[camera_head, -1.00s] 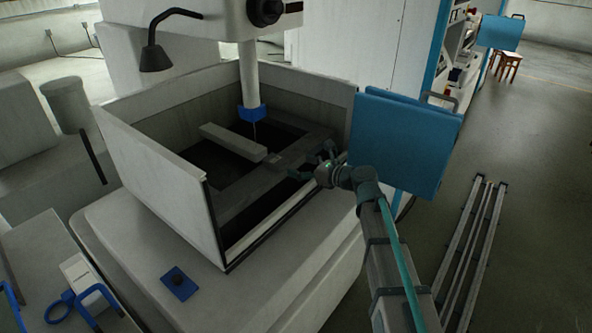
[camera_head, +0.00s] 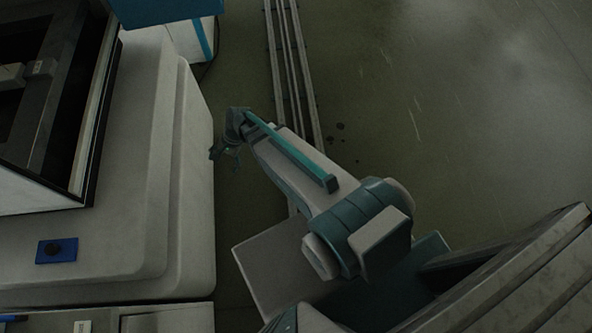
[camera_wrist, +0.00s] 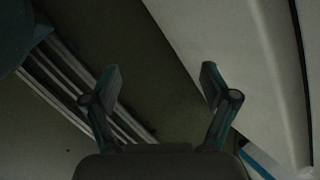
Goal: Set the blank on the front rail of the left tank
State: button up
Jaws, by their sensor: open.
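The left tank (camera_head: 103,95) is cut off at the left edge of the head view. Inside it runs a dark grey front rail (camera_head: 37,100). A small pale grey block (camera_head: 40,67), which looks like the blank, lies on or against this rail, near the end of a pale bar (camera_head: 10,76); the exact contact is too small to tell. My gripper (camera_head: 226,153) is outside the tank, beside the machine's side and over the floor, well apart from the block. In the wrist view my gripper (camera_wrist: 162,88) is open, with nothing between its fingers.
The pale machine body (camera_head: 190,190) stands close to the left of my gripper. A blue pad with a dark knob (camera_head: 57,250) sits on its ledge. Floor rails (camera_head: 287,70) run ahead of my arm. A blue panel (camera_head: 165,10) is at the top. The floor at right is clear.

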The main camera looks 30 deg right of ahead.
jog(key=s+d+f+n+g+h, duration=0.2)
jog(key=s+d, duration=0.3)
jog(key=s, duration=0.5)
jog(key=s+d+f+n+g+h, duration=0.1)
jog(key=s+d+f+n, duration=0.3)
jog(key=s, duration=0.5)
jog(key=s+d+f+n+g+h, duration=0.2)
jog(key=s+d+f+n+g, duration=0.1)
jog(key=s+d, duration=0.4)
jog(key=s+n, duration=0.1)
jog(key=s, duration=0.2)
jog(key=shift+s+f+h, duration=0.2)
jog(key=shift+s+h, duration=0.1)
jog(key=shift+d, duration=0.1)
jog(key=shift+c, duration=0.2)
